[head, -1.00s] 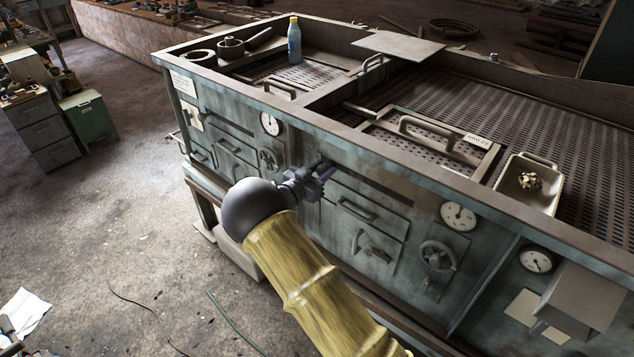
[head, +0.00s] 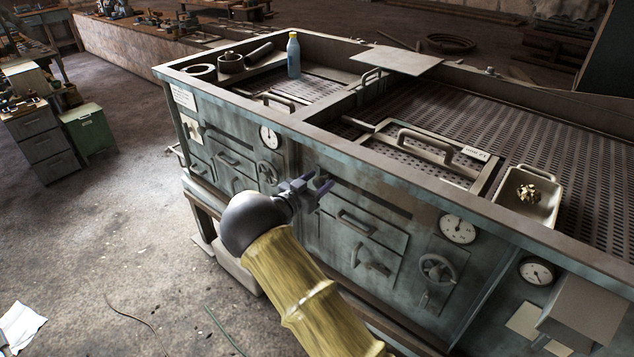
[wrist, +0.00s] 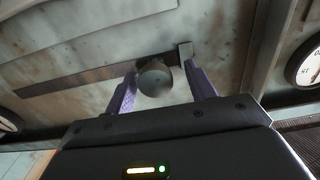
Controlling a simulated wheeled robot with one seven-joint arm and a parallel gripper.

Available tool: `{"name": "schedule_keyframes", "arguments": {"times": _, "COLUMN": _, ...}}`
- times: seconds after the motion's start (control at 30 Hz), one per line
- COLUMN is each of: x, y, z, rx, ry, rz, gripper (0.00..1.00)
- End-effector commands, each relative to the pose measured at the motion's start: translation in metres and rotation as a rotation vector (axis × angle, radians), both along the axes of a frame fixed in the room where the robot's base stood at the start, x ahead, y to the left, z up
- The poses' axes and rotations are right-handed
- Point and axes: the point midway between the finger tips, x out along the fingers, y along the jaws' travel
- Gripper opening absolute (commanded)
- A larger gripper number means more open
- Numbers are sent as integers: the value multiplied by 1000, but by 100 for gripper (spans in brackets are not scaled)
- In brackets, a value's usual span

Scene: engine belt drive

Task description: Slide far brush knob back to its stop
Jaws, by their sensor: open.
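A rounded grey knob (wrist: 155,77) shows in the wrist view. It sits at a dark slot (wrist: 90,77) on the rusty panel, near the slot's right end, close to a small square bracket (wrist: 186,52). My gripper (head: 322,186) is open at the front of the blue-grey machine. In the wrist view its two purple fingers stand on either side of the knob with gaps between. I cannot tell how far the fingertips reach past it. In the head view the gripper largely hides the knob; the dark slot (head: 370,200) runs to the right.
Gauges (head: 458,228) and a handwheel (head: 437,267) are on the machine front. A drawer handle (head: 356,222) sits below the slot. A blue bottle (head: 293,57) and a tray (head: 527,205) are on top. The floor to the left is mostly clear.

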Motion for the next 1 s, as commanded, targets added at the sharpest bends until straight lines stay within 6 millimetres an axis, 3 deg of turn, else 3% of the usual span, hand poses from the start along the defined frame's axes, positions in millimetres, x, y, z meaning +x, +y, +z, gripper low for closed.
{"name": "schedule_keyframes", "arguments": {"times": 0.27, "x": -23, "y": 22, "z": -1, "rx": 2, "ry": 1, "rz": 2, "gripper": 55}}
{"name": "schedule_keyframes", "arguments": {"times": 0.8, "x": -102, "y": 96, "z": -1, "rx": 2, "ry": -1, "rz": 5, "gripper": 55}}
{"name": "schedule_keyframes", "arguments": {"times": 1.0, "x": -123, "y": 115, "z": -1, "rx": 1, "ry": 0, "rz": 4, "gripper": 55}}
